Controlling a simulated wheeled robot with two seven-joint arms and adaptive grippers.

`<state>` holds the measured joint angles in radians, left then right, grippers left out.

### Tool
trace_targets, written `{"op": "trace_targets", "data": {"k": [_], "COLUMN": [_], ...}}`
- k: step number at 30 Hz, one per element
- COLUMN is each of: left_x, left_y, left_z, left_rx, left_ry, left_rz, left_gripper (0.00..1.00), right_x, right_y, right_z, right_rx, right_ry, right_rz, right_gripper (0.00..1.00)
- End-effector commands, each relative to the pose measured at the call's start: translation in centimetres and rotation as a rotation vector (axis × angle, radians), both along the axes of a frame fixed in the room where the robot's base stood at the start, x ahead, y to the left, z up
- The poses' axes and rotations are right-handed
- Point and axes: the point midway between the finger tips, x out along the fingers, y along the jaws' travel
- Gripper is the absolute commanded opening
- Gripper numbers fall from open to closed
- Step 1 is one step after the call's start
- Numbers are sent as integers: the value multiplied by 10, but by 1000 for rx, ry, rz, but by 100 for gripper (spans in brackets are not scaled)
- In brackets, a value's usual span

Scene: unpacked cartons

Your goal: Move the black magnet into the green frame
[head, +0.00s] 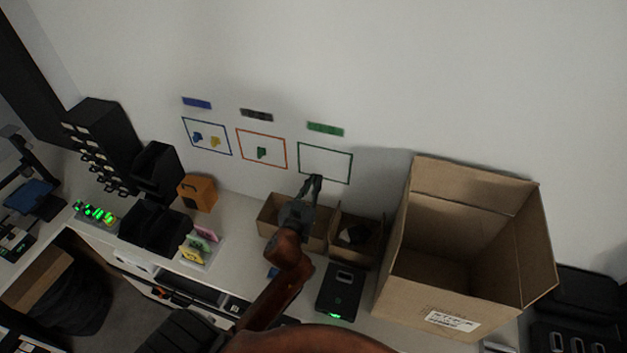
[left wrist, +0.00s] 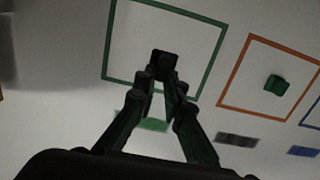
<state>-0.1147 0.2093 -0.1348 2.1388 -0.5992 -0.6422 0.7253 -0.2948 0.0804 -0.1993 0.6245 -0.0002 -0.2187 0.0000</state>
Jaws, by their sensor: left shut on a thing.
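The green frame (head: 326,148) is a thin outline on the white wall, the rightmost of three frames. My left gripper (head: 314,180) is at its lower edge in the head view, pointing up at the wall. In the left wrist view, my left gripper (left wrist: 162,76) is shut on the small black magnet (left wrist: 163,60). The magnet appears inside the outline of the green frame (left wrist: 211,60) there. I cannot tell whether it touches the wall. In the head view the magnet is too small or hidden to make out. My right gripper is not in view.
An orange frame (head: 262,134) holds a green magnet (head: 262,153). A blue frame (head: 206,123) holds a blue and a yellow magnet. Small open cartons (head: 357,222) stand below the green frame, and a large open carton (head: 470,195) stands to the right. The wall above is clear.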

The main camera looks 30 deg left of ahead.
Motion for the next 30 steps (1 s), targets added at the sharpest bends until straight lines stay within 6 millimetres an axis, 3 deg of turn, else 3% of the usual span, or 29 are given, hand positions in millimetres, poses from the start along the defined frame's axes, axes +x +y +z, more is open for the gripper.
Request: {"op": "trace_targets", "data": {"k": [5,15,30], "left_x": [18,47,52], "left_y": [4,11,12], "left_z": [-1,-1,-1], "left_rx": [3,2,1], "left_ry": [-1,-1,0], "left_rz": [-1,-1,-1], "left_gripper": [0,0,0], "right_x": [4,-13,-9], "right_y": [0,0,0], "right_z": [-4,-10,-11], "right_rx": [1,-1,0], "right_ry": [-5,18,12], "right_rz": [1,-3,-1], "right_gripper": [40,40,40]}}
